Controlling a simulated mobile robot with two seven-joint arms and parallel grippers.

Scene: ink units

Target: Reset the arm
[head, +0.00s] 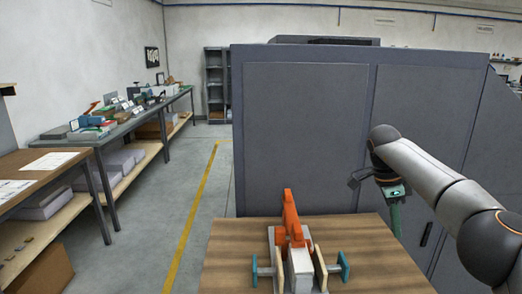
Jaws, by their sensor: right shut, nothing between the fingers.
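My right arm reaches in from the right, with its wrist bent down above the right side of the wooden table. My left gripper is not in view.
A wooden table (362,250) stands in front, holding a fixture with a white block (299,268), an orange upright part (289,222) and teal-ended screws. A large grey cabinet (300,130) stands close behind. Cluttered benches (120,140) line the left; the floor between is clear.

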